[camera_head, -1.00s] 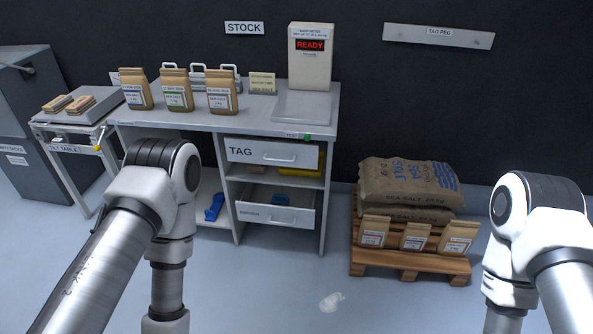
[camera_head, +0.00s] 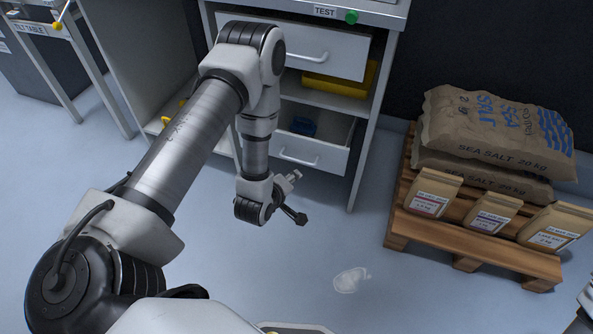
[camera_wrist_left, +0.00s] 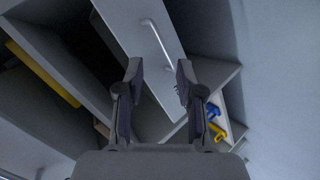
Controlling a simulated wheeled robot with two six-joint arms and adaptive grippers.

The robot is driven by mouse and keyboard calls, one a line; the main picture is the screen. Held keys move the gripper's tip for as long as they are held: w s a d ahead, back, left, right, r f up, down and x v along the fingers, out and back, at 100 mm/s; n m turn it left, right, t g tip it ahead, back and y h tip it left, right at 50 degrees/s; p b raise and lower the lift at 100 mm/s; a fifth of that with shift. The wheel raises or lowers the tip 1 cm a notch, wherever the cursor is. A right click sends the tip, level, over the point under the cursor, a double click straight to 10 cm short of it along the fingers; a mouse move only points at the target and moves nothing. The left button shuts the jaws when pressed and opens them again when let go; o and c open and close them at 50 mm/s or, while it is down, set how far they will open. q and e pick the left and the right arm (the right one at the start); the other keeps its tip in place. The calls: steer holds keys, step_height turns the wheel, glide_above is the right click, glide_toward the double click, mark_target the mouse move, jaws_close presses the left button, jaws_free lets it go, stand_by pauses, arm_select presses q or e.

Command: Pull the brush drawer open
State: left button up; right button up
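The brush drawer (camera_head: 325,160) is the lower drawer of the bench cabinet. It stands partly out, and a blue object (camera_head: 303,126) shows inside. Its bar handle (camera_head: 300,160) is on the front face; its label is hidden behind my arm. My left gripper (camera_head: 297,198) is open and empty, low in front of the drawer and apart from the handle. In the left wrist view, the open fingers (camera_wrist_left: 157,82) point toward a drawer front with a pale handle (camera_wrist_left: 157,45) beyond the fingertips. My right gripper is out of view.
The upper drawer (camera_head: 335,52) sits above a shelf with a yellow box (camera_head: 340,85). A pallet (camera_head: 470,245) with salt sacks (camera_head: 500,140) and several small bags stands at the right. A pale patch (camera_head: 350,280) lies on the floor. The floor before the cabinet is otherwise clear.

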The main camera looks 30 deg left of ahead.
mark_target(296, 160)
arm_select(q)
steer(key=w+a+f+n+t+b, duration=0.1)
steer(key=w+a+f+n+b, duration=0.1)
steer(key=w+f+b, duration=0.1)
steer(key=w+a+f+n+t+y+b, duration=0.1)
steer(key=w+a+f+n+t+b, duration=0.1)
steer(key=w+b, duration=0.3)
steer(key=w+a+f+n+t+y+b, duration=0.1)
steer(key=w+a+f+n+b, duration=0.1)
steer(key=w+b, duration=0.3)
steer(key=shift+w+a+f, duration=0.1)
steer(key=shift+a+f, duration=0.45)
steer(key=shift+f, duration=0.35)
jaws_close()
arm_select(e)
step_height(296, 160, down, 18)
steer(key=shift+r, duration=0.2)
